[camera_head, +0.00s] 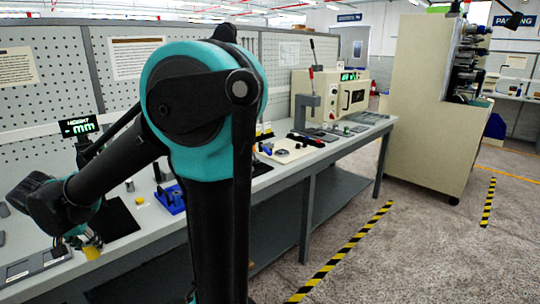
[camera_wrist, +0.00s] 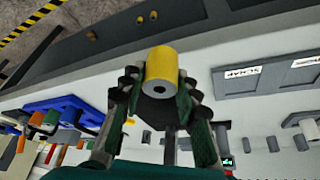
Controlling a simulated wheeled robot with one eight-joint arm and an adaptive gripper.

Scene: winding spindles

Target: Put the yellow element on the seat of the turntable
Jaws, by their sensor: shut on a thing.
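The yellow element (camera_wrist: 162,66) is a short cylinder with a hole in its end face. My gripper (camera_wrist: 161,82) is shut on it, one dark-green finger pad on each side. In the head view the yellow element (camera_head: 92,252) shows small under my gripper (camera_head: 88,241) at the lower left, over the near edge of the bench. My own arm covers much of the bench there. I cannot make out the turntable or its seat for certain in either view.
A grey tray with labelled compartments (camera_wrist: 238,80) lies right of the element in the wrist view. A blue rack (camera_wrist: 68,103) with coloured cylinders stands at left. The bench (camera_head: 283,182) runs along a pegboard, with a height display (camera_head: 79,126) at the back left.

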